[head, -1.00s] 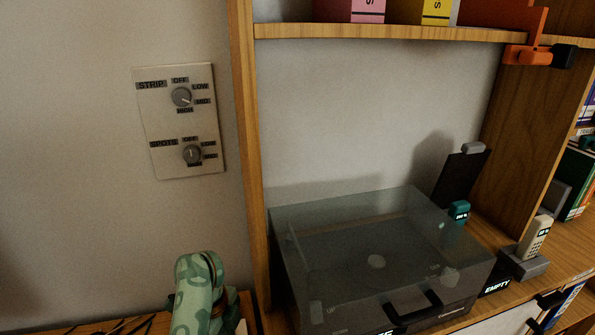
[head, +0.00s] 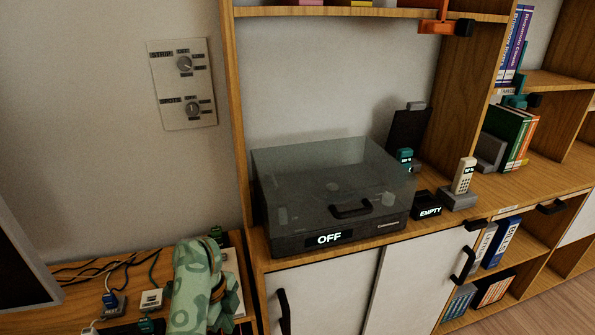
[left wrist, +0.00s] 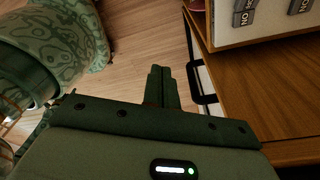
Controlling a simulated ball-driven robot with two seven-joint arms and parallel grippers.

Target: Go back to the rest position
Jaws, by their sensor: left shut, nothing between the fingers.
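My left arm comes up from the bottom of the head view, its green patterned link standing in front of the low desk at the left end of the cabinet. My left gripper (left wrist: 160,80) shows in the left wrist view with its two dark fingers together and nothing between them. It is over open space beside a wooden cabinet, with the wood floor below. My right gripper is in neither view.
A lidded turntable (head: 335,190) reading OFF stands on the cabinet, with an EMPTY cradle (head: 427,207) and a cordless phone (head: 463,175) to its right. A switch panel (head: 183,85) is on the wall. A black handle (left wrist: 198,80) is close to my left fingers.

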